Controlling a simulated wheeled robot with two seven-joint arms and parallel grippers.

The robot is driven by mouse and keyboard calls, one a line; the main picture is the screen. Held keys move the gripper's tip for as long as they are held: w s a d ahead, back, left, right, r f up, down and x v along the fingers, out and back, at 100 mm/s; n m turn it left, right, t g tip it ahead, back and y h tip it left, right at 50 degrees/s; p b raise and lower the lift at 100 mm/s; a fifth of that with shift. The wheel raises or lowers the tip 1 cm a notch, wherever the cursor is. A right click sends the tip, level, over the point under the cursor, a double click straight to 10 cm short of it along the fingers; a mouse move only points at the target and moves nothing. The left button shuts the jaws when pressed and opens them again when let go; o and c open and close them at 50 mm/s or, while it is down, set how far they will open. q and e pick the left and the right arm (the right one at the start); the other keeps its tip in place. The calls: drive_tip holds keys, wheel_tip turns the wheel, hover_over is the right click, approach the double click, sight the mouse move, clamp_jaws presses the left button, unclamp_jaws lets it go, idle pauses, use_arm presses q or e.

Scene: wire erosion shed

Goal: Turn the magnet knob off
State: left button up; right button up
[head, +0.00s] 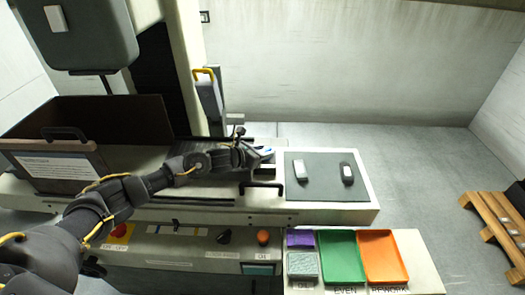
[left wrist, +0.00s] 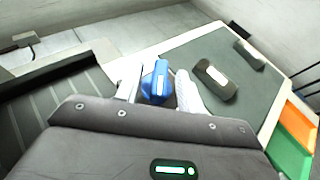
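The magnet knob shows in the left wrist view as a blue knob (left wrist: 157,82) with a pale mark on its raised grip. In the head view only a bit of blue (head: 267,152) shows beside the gripper. My left gripper (head: 262,155) reaches over the machine bed from the left. In the left wrist view its two pale fingers (left wrist: 158,88) stand apart, one on each side of the knob. Narrow gaps seem to remain, though contact is hard to judge. My right gripper is in neither view.
Right of the knob, a dark grey mat (head: 326,193) carries two small blocks (head: 301,171) (head: 347,173). A black handle (head: 262,186) is on the near edge. Green (head: 341,257) and orange (head: 382,257) trays lie in front. A dark open box (head: 62,160) stands left.

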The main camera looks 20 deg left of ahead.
use_arm(q)
clamp_jaws()
